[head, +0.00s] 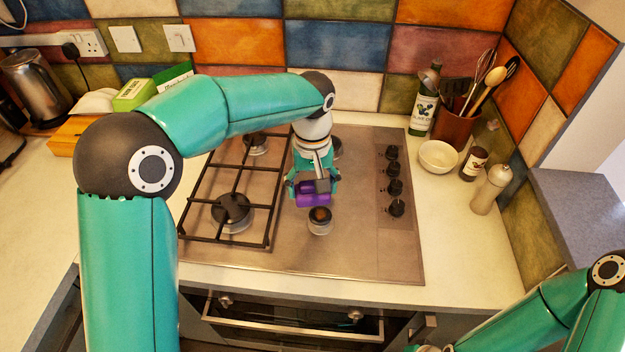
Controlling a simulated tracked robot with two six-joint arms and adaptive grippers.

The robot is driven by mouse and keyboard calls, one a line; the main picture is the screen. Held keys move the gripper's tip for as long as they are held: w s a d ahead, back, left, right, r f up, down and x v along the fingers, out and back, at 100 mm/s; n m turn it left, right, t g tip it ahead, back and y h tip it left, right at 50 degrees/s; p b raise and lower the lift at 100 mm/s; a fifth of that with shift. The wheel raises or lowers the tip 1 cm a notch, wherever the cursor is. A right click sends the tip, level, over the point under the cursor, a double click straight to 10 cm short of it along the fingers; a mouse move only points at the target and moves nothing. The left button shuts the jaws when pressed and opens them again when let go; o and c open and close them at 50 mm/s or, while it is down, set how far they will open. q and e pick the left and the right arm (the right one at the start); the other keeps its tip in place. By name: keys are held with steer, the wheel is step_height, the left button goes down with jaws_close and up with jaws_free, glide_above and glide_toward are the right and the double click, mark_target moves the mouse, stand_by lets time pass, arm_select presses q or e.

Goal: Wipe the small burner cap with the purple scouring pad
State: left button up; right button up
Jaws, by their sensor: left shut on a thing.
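My left gripper (313,190) reaches over the hob from the left and is shut on the purple scouring pad (311,197). The pad is just behind the small burner cap (320,215) in the picture; I cannot tell whether they touch. The cap has a dark top with a brownish-orange patch and sits on a pale burner ring on the bare right part of the hob. Another burner (336,147) behind is partly hidden by my left arm. My right arm shows at the lower right, but its gripper is not in view.
A black pan grate (233,196) covers the left burners. Several knobs (395,187) line the hob's right side. A white bowl (437,157), a bottle (424,108), a utensil pot (455,128), a jar (474,163) and a pepper mill (490,190) stand right. The hob's front right is clear.

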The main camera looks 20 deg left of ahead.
arm_select(q)
step_height(320, 180, down, 6)
steer(key=b, duration=0.3)
steer(key=shift+r, duration=0.25)
steer(key=shift+d+r, duration=0.15)
steer(key=shift+r, duration=0.15)
steer(key=shift+w+d+f, duration=0.1)
steer(key=shift+d+f, duration=0.25)
steer(key=shift+d, duration=0.35)
steer(key=shift+w+d, duration=0.2)
steer(key=shift+d, duration=0.55)
steer(key=shift+w+d, duration=0.15)
steer(key=shift+d, duration=0.1)
steer(key=shift+a, duration=0.25)
steer(key=shift+s+a, duration=0.25)
steer(key=shift+a, duration=0.4)
steer(key=shift+s+a, duration=0.2)
steer(key=shift+a, duration=0.8)
step_height(320, 180, up, 4)
steer(key=p, duration=0.2)
steer(key=shift+s+a+r+p, duration=0.1)
steer(key=shift+r+p, duration=0.05)
steer(key=shift+p, duration=0.15)
step_height(320, 180, up, 4)
steer(key=p, duration=0.3)
